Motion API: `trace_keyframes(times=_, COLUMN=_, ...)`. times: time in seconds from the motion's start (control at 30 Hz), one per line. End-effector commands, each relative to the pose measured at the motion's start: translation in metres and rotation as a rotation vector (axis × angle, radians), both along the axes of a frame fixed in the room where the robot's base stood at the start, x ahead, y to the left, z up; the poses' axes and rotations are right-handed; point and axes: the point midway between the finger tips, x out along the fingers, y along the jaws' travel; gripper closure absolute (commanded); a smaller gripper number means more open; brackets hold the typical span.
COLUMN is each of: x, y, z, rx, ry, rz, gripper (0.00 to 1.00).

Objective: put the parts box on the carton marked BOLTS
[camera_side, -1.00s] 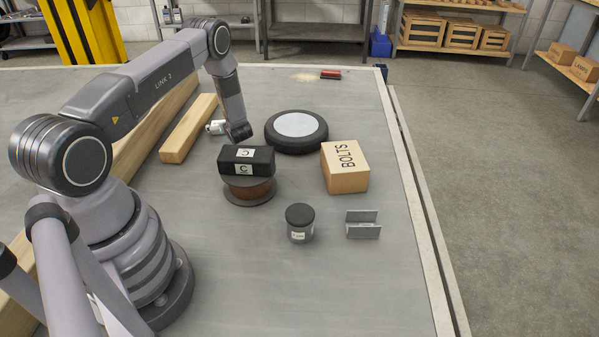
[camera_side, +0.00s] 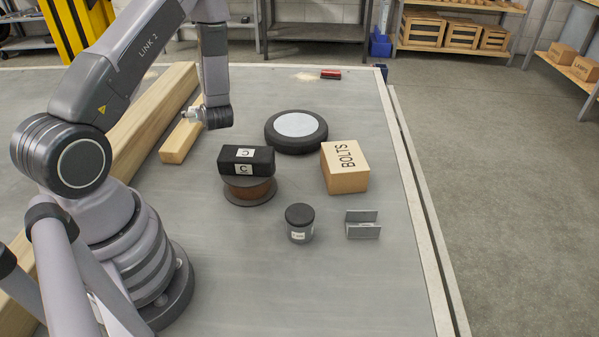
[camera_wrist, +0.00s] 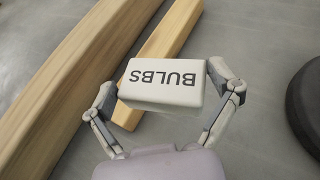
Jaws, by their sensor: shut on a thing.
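My gripper (camera_wrist: 172,90) is shut on a white box marked BULBS (camera_wrist: 163,84), with one finger at each end. In the side view the white box (camera_side: 189,116) is small and partly hidden by my wrist, above the short wooden beam. The carton marked BOLTS (camera_side: 345,168) is tan and stands on the table to the right of my gripper, its top bare. No label reads "parts box" in either view. A black box marked C (camera_side: 246,160) lies on a brown spool (camera_side: 248,190), apart from my gripper.
A black wheel with a pale top (camera_side: 297,130) lies behind and left of the carton. A dark-lidded jar (camera_side: 300,223) and a grey metal channel (camera_side: 363,225) stand in front. A long beam (camera_side: 150,125) and a short beam (camera_side: 182,138) lie at left.

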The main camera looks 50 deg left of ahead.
Motion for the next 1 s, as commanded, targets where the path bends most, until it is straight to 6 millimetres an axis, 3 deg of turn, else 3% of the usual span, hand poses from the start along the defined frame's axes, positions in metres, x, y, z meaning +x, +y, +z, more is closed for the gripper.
trace_keyframes(times=0.13, x=0.018, y=-0.027, z=0.014, rx=0.002, ry=-0.009, rz=-0.032, gripper=0.49)
trace_keyframes(times=0.23, x=0.043, y=-0.063, z=0.028, rx=0.001, ry=-0.013, rz=-0.071, gripper=0.49)
trace_keyframes(times=0.43, x=0.083, y=-0.165, z=0.056, rx=-0.005, ry=-0.019, rz=-0.153, gripper=0.49)
trace_keyframes(times=0.6, x=0.09, y=-0.246, z=0.071, rx=-0.007, ry=-0.019, rz=-0.213, gripper=0.49)
trace_keyframes(times=0.7, x=0.087, y=-0.28, z=0.077, rx=-0.007, ry=-0.02, rz=-0.235, gripper=0.49)
trace_keyframes(times=0.83, x=0.083, y=-0.306, z=0.08, rx=-0.008, ry=-0.02, rz=-0.254, gripper=0.49)
trace_keyframes(times=1.0, x=0.097, y=-0.316, z=0.074, rx=-0.007, ry=-0.019, rz=-0.257, gripper=0.49)
